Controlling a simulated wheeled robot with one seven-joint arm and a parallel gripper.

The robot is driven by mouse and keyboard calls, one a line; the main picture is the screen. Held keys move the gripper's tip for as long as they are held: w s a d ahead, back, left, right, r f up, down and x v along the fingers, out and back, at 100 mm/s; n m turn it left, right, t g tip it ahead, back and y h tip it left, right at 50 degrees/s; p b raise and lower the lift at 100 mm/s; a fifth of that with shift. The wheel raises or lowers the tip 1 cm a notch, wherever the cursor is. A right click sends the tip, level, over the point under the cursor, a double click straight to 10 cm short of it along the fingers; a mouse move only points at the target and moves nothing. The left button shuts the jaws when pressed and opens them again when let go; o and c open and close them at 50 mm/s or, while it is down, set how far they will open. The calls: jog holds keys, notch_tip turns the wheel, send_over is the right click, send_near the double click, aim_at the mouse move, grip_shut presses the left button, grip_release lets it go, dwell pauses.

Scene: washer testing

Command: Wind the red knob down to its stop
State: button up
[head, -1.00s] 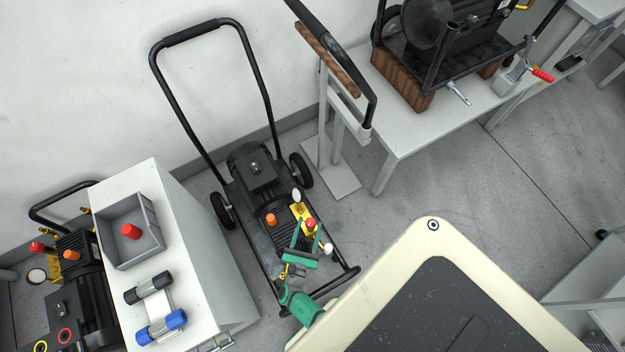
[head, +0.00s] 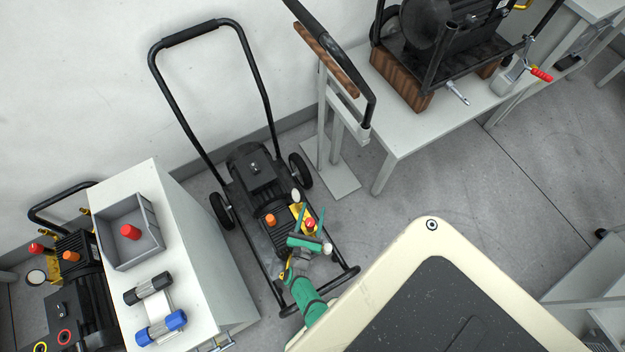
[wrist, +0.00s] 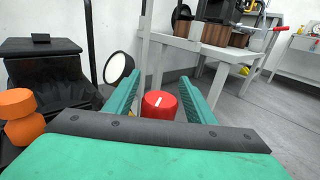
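The red knob (head: 309,223) sits on the yellow part of the black wheeled pressure washer (head: 254,168). In the wrist view the red knob (wrist: 158,105) shows ahead between my fingers, with a white line on its top. My green gripper (head: 311,216) is open, with one finger on each side of the knob. In the wrist view my gripper (wrist: 163,92) shows gaps between the fingers and the knob, so it does not look gripped. The knob's lower part is hidden behind the gripper body.
An orange knob (head: 270,219) and a round white-faced gauge (wrist: 118,68) are close to my gripper. A cabinet (head: 202,262) at left holds a grey bin (head: 155,215) with another red knob inside. A grey bench (head: 400,140) stands at upper right. Open floor lies right of the washer.

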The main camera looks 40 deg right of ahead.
jog(key=c, duration=0.9)
jog(key=shift+c, duration=0.2)
jog(key=shift+w+t, duration=0.1)
jog(key=shift+t, duration=0.2)
jog(key=shift+w+a+n+t+y, duration=0.2)
jog(key=shift+a+n+t+y, duration=0.05)
jog(key=shift+n+t+y, duration=0.75)
jog(key=shift+w+a+n+t+y, duration=0.2)
jog(key=shift+a+n+t+y, duration=0.05)
jog(key=shift+n+t+y, duration=0.7)
jog(key=shift+w+a+n+t+y, duration=0.25)
jog(key=shift+n+t+y, duration=0.55)
jog(key=shift+y, duration=0.35)
jog(key=shift+n+y, duration=0.25)
jog(key=shift+y, duration=0.05)
jog(key=o, duration=1)
jog(key=shift+o, duration=0.2)
jog(key=shift+s, duration=0.15)
